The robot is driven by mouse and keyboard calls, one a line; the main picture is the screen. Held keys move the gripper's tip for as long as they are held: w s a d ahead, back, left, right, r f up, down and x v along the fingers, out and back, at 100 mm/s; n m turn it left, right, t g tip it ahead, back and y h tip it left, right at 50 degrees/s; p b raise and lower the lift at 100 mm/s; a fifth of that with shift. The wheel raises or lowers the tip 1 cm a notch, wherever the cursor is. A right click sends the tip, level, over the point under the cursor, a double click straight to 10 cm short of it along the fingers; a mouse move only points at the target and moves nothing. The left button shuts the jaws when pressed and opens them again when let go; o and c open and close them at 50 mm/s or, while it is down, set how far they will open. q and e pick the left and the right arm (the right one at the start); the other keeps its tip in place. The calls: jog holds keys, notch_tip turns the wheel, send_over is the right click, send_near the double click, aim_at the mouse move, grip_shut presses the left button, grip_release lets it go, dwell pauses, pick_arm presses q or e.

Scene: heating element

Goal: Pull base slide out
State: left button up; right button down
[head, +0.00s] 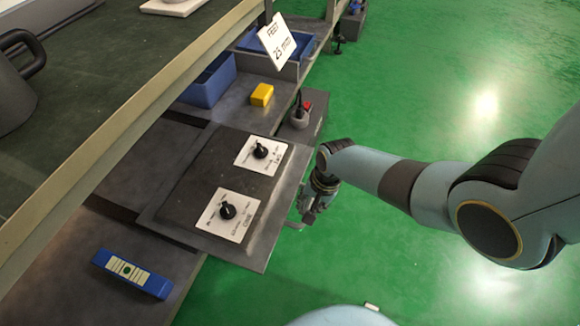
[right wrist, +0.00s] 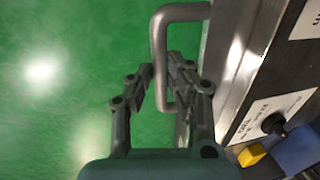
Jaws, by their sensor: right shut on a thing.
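The base slide (head: 180,187) is a dark grey tray with a metal rim, sticking out past the lower shelf's edge over the green floor. On it are two white plates with black knobs, a nearer one (head: 228,211) and a farther one (head: 261,151). My right gripper (head: 310,212) is at the slide's outer front edge. In the right wrist view, its fingers (right wrist: 161,78) are shut around the grey bar handle (right wrist: 160,42) on the slide's front. In the head view the gripper mostly hides this handle. My left gripper is not in view.
The upper green shelf (head: 95,85) overhangs at the left. A blue remote-like box (head: 132,273) lies on the lower shelf. The floor at right is free.

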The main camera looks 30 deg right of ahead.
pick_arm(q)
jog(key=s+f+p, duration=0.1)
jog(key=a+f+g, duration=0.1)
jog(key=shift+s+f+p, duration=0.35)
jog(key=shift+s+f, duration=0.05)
pick_arm(e)
jog(key=s+d, duration=0.4)
jog(key=s, duration=0.1)
jog(key=shift+s, duration=0.25)
jog(key=shift+d, duration=0.1)
jog(key=c, duration=1.3)
grip_release()
jog(key=r, duration=0.4)
jog(key=s+d+r, duration=0.1)
jog(key=r, duration=0.6)
jog(key=shift+s+d+r, duration=0.2)
jog(key=shift+s+r, duration=0.2)
